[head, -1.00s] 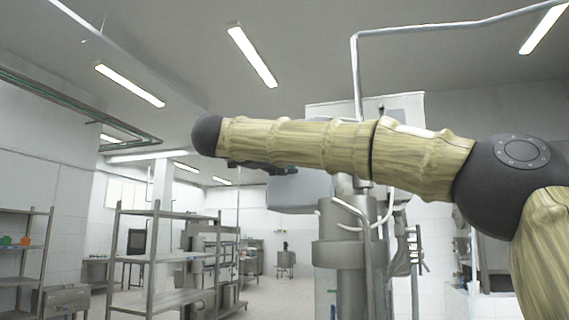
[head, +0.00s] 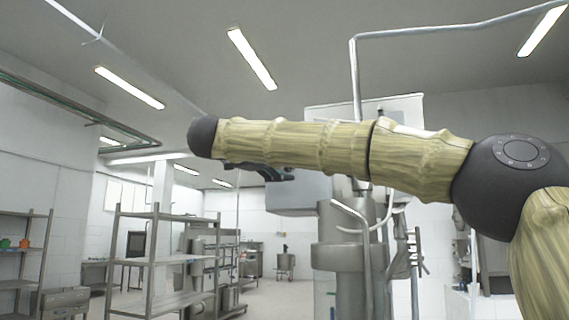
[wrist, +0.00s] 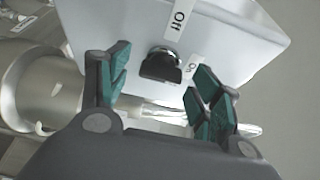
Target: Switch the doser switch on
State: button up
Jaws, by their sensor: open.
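The doser switch (wrist: 160,67) is a black knob on the face of a pale grey box (wrist: 225,35) in the wrist view. An "Off" label (wrist: 179,15) lies above it and an "On" label (wrist: 190,69) to its right. I cannot tell which label the knob points at. My gripper (wrist: 160,88) is open, with green-padded fingers on either side of the knob in the picture and no visible contact. In the head view my gripper (head: 275,173) shows partly below my arm, in front of the grey machine box (head: 298,196); the switch is hidden there.
A steel column (head: 338,255) with bent pipes stands below the machine box. A metal shelf rack (head: 152,262) stands at the left, and another shelf (head: 22,253) is at the far left.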

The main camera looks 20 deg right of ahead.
jog(key=v, duration=1.1)
jog(key=shift+s, duration=0.1)
